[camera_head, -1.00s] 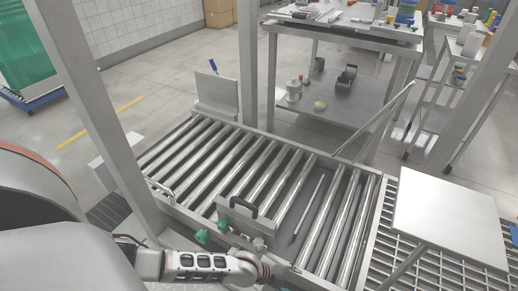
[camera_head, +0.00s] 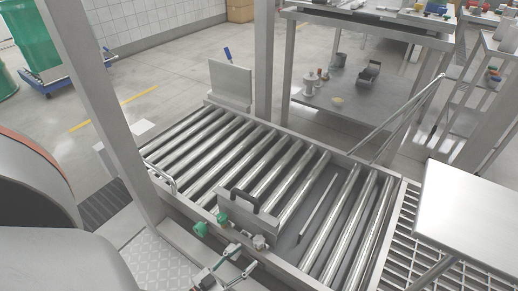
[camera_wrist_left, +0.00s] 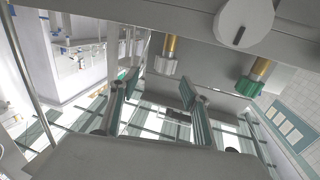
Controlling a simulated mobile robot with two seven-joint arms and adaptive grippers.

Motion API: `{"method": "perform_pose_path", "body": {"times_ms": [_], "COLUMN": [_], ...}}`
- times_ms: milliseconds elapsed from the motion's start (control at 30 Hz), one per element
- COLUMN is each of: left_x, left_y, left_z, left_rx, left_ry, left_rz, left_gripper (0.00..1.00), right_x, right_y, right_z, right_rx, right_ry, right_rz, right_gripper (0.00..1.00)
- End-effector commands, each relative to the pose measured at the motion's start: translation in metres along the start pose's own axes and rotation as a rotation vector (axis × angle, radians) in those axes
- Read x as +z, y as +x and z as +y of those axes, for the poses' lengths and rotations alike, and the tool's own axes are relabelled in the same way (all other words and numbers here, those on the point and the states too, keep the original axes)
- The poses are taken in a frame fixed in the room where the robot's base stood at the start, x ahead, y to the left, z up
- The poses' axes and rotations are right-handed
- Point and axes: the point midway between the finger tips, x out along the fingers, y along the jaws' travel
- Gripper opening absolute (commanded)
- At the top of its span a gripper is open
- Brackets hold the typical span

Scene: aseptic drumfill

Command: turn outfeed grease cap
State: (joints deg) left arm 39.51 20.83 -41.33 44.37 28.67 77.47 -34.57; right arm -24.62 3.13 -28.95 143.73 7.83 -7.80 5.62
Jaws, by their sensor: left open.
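Two green caps show by the near rail of the roller conveyor in the head view, a left one (camera_head: 200,229) and a right one (camera_head: 222,217). A pale round knob (camera_head: 259,241) sits to their right. In the wrist view a green cap (camera_wrist_left: 250,86) and a paler grey-green cap (camera_wrist_left: 165,66) hang on brass stems, beside a slotted grey disc (camera_wrist_left: 244,22). I cannot tell which cap is the outfeed one. My left gripper (camera_head: 241,259) is open below the caps; its fingers (camera_wrist_left: 158,84) are apart and empty, below the grey-green cap. My right gripper is out of view.
The roller conveyor (camera_head: 215,153) fills the middle, with a black-handled plate (camera_head: 245,208) near its front rail. A steel post (camera_head: 103,115) stands at left. A flat panel (camera_head: 470,210) is at right, above a grating. A loaded table stands behind.

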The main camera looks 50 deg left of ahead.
Motion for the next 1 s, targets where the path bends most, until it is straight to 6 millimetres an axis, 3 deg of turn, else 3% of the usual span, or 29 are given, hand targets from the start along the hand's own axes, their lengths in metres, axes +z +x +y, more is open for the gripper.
{"method": "perform_pose_path", "body": {"times_ms": [167,700,1000], "left_x": [-0.002,-0.003,-0.004], "left_y": [0.002,0.069,0.074], "left_z": [-0.010,-0.011,-0.011], "left_rx": [-0.028,-0.026,-0.025], "left_ry": [-0.018,-0.017,-0.017], "left_rz": [0.023,0.019,0.020], "left_gripper": [0.47,0.47,0.47], "right_x": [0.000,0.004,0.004], "right_y": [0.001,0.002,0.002], "right_z": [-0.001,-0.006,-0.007], "right_rx": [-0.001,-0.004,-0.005], "right_ry": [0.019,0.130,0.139], "right_rz": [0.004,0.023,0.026], "right_gripper": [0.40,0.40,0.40]}}
